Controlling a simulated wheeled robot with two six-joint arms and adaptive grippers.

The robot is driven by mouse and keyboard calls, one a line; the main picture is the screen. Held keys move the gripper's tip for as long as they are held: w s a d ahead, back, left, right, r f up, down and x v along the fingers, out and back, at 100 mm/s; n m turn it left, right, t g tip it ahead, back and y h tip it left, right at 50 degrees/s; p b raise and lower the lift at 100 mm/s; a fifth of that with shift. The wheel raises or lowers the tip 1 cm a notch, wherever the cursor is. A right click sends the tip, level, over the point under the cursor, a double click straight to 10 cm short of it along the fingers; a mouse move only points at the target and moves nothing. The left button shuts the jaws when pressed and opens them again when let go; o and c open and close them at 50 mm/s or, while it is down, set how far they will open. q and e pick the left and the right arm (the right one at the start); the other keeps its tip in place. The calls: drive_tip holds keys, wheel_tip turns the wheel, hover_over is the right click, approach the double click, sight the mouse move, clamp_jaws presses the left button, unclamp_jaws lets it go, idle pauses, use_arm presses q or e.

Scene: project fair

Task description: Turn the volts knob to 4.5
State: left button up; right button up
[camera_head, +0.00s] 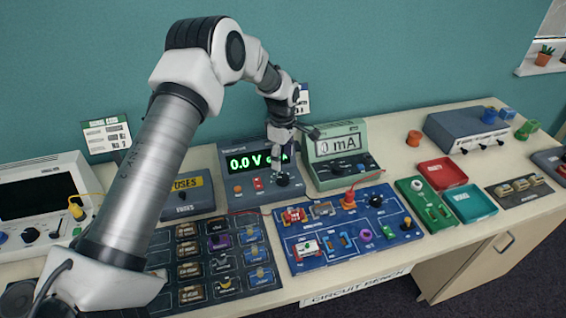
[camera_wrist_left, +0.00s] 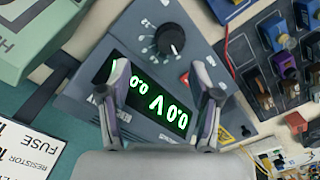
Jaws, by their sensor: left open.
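The power supply (camera_head: 232,146) is a dark blue-grey box with a green lit display (camera_head: 243,163) reading 0.0 V. Its black volts knob (camera_head: 282,180) is low on the right of the front, just below my left gripper (camera_head: 280,155). In the left wrist view the knob (camera_wrist_left: 170,40) has a light pointer mark and a printed scale around it. There my left gripper (camera_wrist_left: 160,75) is open, its two fingers either side of the display, with nothing between them. The knob lies beyond the fingertips, apart from them. My right gripper is not in view.
A green mA meter (camera_head: 338,150) stands close to the right of the supply. A fuses box (camera_head: 187,193) stands to its left. A blue circuit board (camera_head: 345,232) and a dark parts tray (camera_head: 215,265) lie in front. Red (camera_head: 443,172) and teal trays sit further right.

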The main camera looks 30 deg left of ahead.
sight(283, 177)
use_arm(q)
drive_tip(key=s+d+f+p, duration=0.1)
drive_tip(key=s+f, duration=0.1)
drive_tip(key=shift+s+d+f+p, duration=0.1)
drive_tip(key=shift+d+f+p, duration=0.2)
drive_tip(key=shift+d+p, duration=0.1)
drive_tip(key=f, duration=0.1)
drive_tip(key=w+f, duration=0.1)
drive_tip(key=a+f, duration=0.1)
drive_tip(key=f, duration=0.1)
drive_tip(key=shift+w+a, duration=0.1)
drive_tip(key=shift+w, duration=0.05)
drive_tip(key=shift+r, duration=0.2)
drive_tip(key=shift+s+d+r, duration=0.2)
drive_tip(key=shift+s+d, duration=0.1)
drive_tip(key=c, duration=1.1)
drive_tip(key=shift+c, duration=0.2)
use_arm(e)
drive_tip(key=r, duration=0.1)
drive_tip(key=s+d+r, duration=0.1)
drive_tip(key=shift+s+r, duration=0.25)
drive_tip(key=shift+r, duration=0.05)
